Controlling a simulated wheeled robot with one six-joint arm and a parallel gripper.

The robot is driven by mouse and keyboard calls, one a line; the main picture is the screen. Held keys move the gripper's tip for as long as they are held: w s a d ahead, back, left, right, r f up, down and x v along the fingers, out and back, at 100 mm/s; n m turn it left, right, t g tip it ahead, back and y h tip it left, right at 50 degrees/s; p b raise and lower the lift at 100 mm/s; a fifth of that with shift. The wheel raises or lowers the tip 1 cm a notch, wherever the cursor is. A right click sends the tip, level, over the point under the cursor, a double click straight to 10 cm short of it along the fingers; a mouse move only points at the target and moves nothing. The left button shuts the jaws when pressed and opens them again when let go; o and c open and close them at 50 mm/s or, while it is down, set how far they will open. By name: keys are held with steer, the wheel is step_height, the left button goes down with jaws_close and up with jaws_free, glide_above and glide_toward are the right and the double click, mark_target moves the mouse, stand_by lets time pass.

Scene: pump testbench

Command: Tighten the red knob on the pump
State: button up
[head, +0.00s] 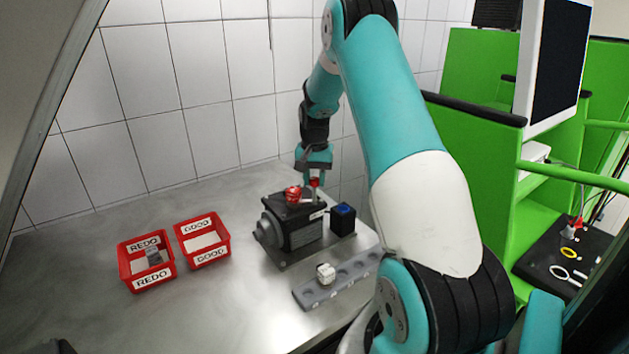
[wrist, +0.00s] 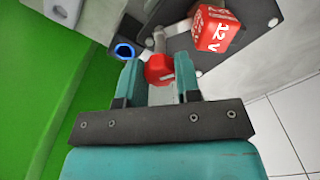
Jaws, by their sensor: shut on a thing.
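The pump (head: 291,225) is a dark grey block on a metal plate on the bench. A red knob (wrist: 158,69) shows in the wrist view between the two teal fingers of my gripper (wrist: 159,80). In the head view my gripper (head: 315,172) points down over the back right of the pump, and a bit of the red knob (head: 315,182) shows under it. My gripper is shut on the red knob. A red block marked 12 V (wrist: 214,29) sits on the pump beside the knob; it also shows in the head view (head: 293,194).
A black box with a blue top (head: 343,219) stands right of the pump. A grey strip with round recesses (head: 340,280) holds a small white part (head: 325,273). Red REDO (head: 147,280) and GOOD (head: 205,256) bins stand left. A tiled wall is behind.

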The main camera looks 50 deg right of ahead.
steer(key=shift+r+m, duration=0.1)
steer(key=shift+m, duration=0.3)
steer(key=o, duration=0.9)
step_height(320, 180, up, 17)
steer(key=b, duration=0.4)
steer(key=shift+r, duration=0.2)
